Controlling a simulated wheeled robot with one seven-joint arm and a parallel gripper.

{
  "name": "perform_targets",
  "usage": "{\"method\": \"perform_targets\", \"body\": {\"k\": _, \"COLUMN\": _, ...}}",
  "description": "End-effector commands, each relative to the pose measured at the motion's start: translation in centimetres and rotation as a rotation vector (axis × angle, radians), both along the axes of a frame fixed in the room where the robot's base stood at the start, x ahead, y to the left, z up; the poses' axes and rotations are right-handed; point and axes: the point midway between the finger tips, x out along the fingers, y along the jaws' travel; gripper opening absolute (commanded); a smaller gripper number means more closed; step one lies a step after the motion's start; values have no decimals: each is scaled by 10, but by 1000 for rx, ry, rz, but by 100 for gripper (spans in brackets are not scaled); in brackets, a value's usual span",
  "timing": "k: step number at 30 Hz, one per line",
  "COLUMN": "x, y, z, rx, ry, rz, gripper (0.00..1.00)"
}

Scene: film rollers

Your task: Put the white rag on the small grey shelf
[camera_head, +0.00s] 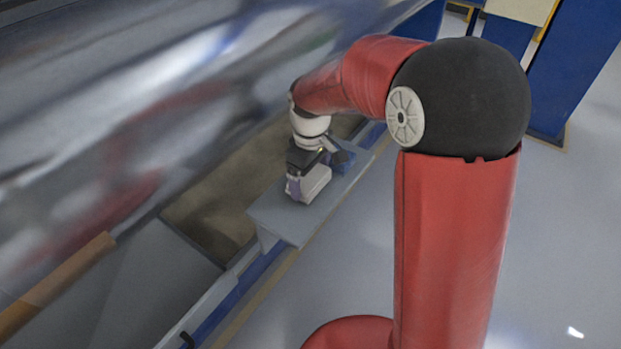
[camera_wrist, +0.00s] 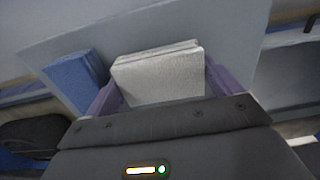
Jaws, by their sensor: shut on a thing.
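The white rag (camera_wrist: 158,77) is a folded, pale block between the two purple fingers of my gripper (camera_wrist: 155,88) in the wrist view. My gripper is shut on it. In the head view the rag (camera_head: 312,184) shows below my gripper (camera_head: 303,180), over the small grey shelf (camera_head: 283,215). The shelf also fills the area behind the rag in the wrist view (camera_wrist: 225,38). The rag is at or just above the shelf top; I cannot tell whether it touches.
A folded blue cloth (camera_wrist: 76,81) lies on the shelf, left of the rag in the wrist view; it also shows in the head view (camera_head: 343,161). A large shiny roller (camera_head: 130,130) runs along the left. The shelf's near end is bare. Open floor (camera_head: 350,270) lies to the right.

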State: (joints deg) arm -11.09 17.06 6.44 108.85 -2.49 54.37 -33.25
Motion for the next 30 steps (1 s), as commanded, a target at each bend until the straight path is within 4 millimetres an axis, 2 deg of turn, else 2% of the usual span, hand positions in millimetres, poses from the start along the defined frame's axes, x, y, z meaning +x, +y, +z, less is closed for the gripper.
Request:
{"method": "perform_targets", "body": {"k": 3, "x": 0, "y": 0, "z": -11, "rx": -1, "ry": 1, "rz": 0, "gripper": 72}}
{"method": "perform_targets", "body": {"k": 9, "x": 0, "y": 0, "z": -12, "rx": 0, "ry": 0, "rz": 0, "gripper": 72}}
{"method": "perform_targets", "body": {"k": 10, "x": 0, "y": 0, "z": -13, "rx": 0, "ry": 0, "rz": 0, "gripper": 92}}
{"method": "perform_targets", "body": {"k": 12, "x": 0, "y": 0, "z": -13, "rx": 0, "ry": 0, "rz": 0, "gripper": 100}}
{"method": "perform_targets", "body": {"k": 20, "x": 0, "y": 0, "z": -10, "rx": 0, "ry": -1, "rz": 0, "gripper": 100}}
{"method": "perform_targets", "body": {"k": 23, "x": 1, "y": 0, "z": 0, "rx": 1, "ry": -4, "rz": 0, "gripper": 100}}
{"method": "perform_targets", "body": {"k": 30, "x": 1, "y": 0, "z": 48, "rx": 1, "ry": -6, "rz": -1, "gripper": 100}}
